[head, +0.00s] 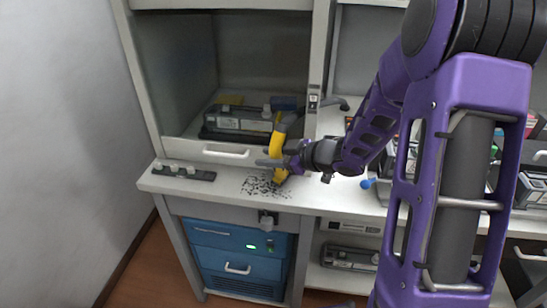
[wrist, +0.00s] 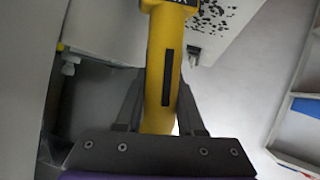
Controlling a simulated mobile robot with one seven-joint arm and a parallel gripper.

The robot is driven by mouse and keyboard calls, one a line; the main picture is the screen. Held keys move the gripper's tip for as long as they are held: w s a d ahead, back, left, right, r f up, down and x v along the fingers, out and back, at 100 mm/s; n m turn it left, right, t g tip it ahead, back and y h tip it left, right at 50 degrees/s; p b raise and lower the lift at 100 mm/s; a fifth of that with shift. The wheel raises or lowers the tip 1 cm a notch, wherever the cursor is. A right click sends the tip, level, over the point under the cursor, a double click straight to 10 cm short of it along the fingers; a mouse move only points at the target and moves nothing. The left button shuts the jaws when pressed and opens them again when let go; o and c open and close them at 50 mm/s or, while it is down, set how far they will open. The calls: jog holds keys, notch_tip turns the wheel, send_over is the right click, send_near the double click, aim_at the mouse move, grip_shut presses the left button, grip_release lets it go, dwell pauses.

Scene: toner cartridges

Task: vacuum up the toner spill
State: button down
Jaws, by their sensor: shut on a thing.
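A toner spill (head: 262,187) of black specks lies on the white counter in front of the open cabinet. It also shows at the top of the wrist view (wrist: 212,18). My gripper (head: 284,163) is shut on a yellow vacuum nozzle (head: 277,145), whose lower end is at the right side of the specks. In the wrist view my gripper's fingers (wrist: 158,110) stand on both sides of the yellow handle (wrist: 158,60). I cannot tell whether the nozzle's tip touches the counter.
A black and grey toner cartridge (head: 238,120) sits inside the open cabinet (head: 222,60). A dark strip with knobs (head: 184,172) lies at the counter's left end. A blue unit (head: 240,250) with a green light stands below. Cartridges (head: 532,188) crowd the right side.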

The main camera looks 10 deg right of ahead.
jog(key=shift+w+a+b, duration=0.15)
jog(key=shift+w+a, duration=0.3)
jog(key=shift+a, duration=1)
jog(key=shift+w+a+b, duration=0.2)
jog(key=shift+w+a, duration=0.3)
jog(key=shift+a, duration=1)
jog(key=shift+w+a+b, duration=0.15)
jog(key=shift+w+a, duration=0.3)
jog(key=shift+a, duration=1)
jog(key=shift+s+a, duration=0.1)
jog(key=shift+s+a, duration=0.2)
jog(key=shift+s, duration=0.5)
jog(key=shift+s+a, duration=0.2)
jog(key=shift+s, duration=0.5)
jog(key=shift+s+d+p, duration=0.65)
jog(key=shift+d+p, duration=0.05)
jog(key=shift+d, duration=1.3)
jog(key=shift+s+d+p, duration=0.65)
jog(key=shift+d+p, duration=0.1)
jog(key=shift+d, duration=1.2)
jog(key=shift+s+d+p, duration=0.65)
jog(key=shift+d+p, duration=0.05)
jog(key=shift+d, duration=1.3)
